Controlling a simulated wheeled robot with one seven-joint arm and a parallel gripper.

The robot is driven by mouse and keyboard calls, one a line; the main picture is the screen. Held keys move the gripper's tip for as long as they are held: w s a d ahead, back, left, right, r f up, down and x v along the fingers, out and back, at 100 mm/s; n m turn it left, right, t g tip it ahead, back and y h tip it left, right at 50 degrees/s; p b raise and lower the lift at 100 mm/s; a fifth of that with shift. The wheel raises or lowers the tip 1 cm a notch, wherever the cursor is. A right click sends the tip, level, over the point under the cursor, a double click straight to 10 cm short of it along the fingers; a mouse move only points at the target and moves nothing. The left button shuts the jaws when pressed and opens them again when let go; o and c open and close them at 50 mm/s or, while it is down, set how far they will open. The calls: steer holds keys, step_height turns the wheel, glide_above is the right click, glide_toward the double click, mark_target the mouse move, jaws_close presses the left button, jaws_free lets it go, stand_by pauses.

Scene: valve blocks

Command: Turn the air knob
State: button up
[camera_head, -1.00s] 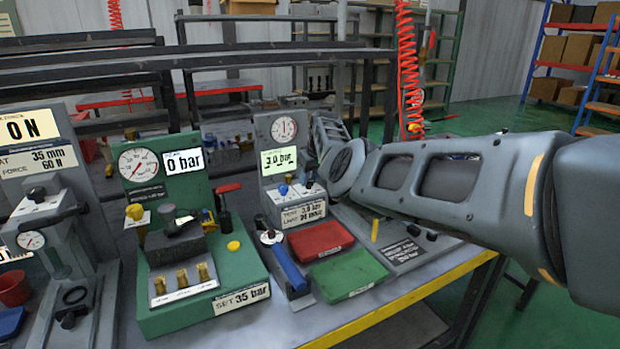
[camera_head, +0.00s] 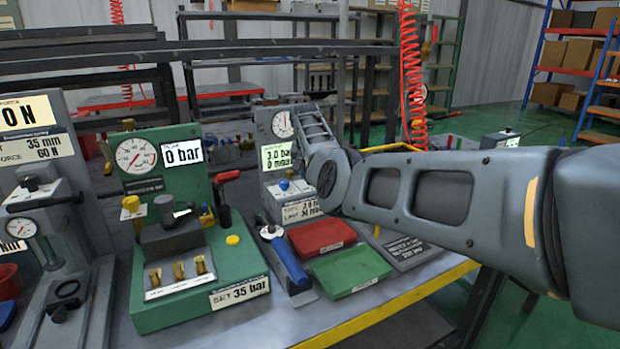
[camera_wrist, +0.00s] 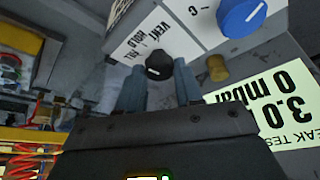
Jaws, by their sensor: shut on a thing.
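The black air knob (camera_wrist: 158,65) sits on a white plate marked VENT, HOLD and FILL, on the grey leak-test stand (camera_head: 272,150). In the wrist view my gripper (camera_wrist: 158,84) has one grey finger on each side of this knob and is shut on it. A blue knob (camera_wrist: 240,16) is beside the plate, and also shows in the head view (camera_head: 284,185). The stand's display (camera_head: 277,155) reads 3.0 bar and 0 mbar. In the head view my wrist hides the gripper and the black knob.
A green press stand (camera_head: 200,270) with a red-handled lever (camera_head: 224,200) is left of the leak-test stand. A blue-handled tool (camera_head: 290,262), a red tray (camera_head: 322,235) and a green tray (camera_head: 348,272) lie in front. The yellow bench edge (camera_head: 400,310) runs along the front right.

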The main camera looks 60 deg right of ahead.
steer(key=shift+m, duration=0.4)
steer(key=o, duration=1)
steer(key=shift+o, duration=0.2)
steer(key=shift+r, duration=0.1)
steer(key=v, duration=0.7)
steer(key=shift+a+r, duration=0.15)
steer(key=shift+r, duration=0.1)
steer(key=shift+r, duration=0.1)
